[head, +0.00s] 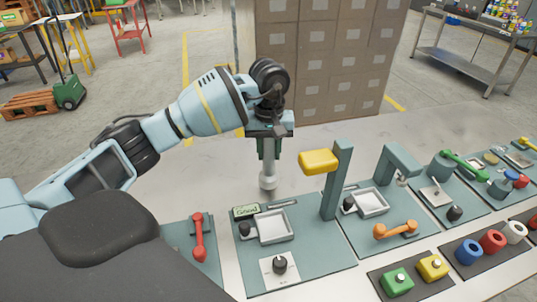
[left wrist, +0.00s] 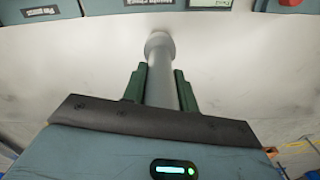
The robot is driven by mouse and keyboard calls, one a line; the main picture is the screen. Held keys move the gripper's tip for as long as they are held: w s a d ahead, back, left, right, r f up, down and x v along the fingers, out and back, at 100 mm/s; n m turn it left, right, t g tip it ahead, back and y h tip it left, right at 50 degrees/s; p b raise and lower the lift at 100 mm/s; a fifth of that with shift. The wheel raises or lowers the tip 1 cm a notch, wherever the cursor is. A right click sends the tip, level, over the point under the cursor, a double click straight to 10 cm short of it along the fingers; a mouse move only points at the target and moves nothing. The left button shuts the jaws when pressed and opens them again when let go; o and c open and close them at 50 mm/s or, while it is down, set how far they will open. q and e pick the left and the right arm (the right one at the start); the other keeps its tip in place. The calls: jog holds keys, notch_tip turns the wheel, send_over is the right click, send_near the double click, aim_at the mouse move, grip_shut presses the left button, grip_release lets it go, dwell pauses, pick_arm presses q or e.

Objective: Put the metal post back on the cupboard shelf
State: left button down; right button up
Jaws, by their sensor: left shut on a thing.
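The metal post (head: 267,172) is a light grey cylinder with a wider rounded end. It hangs roughly upright below my left gripper (head: 268,146), over the pale tabletop (head: 310,140). My left gripper is shut on it. In the left wrist view the post (left wrist: 160,75) lies between the two green fingers (left wrist: 160,88), with its wide end pointing away from the gripper. Whether that end touches the tabletop is hard to tell. My right gripper is not in view. No cupboard shelf can be made out.
Teal station boards with a red handle (head: 198,238), a yellow-topped post (head: 319,162), trays and an orange handle (head: 395,229) line the table's front. Colored blocks and rings (head: 468,251) sit at right. Stacked cartons (head: 325,60) stand behind the table. The tabletop's back strip is mostly clear.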

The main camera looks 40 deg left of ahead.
pick_arm(q)
jog(key=shift+f, duration=0.8)
jog(key=shift+f, duration=0.2)
jog(key=c, duration=1.1)
grip_release()
jog(key=shift+r, duration=0.1)
notch_tip(320, 180, up, 12)
jog(key=shift+r, duration=0.1)
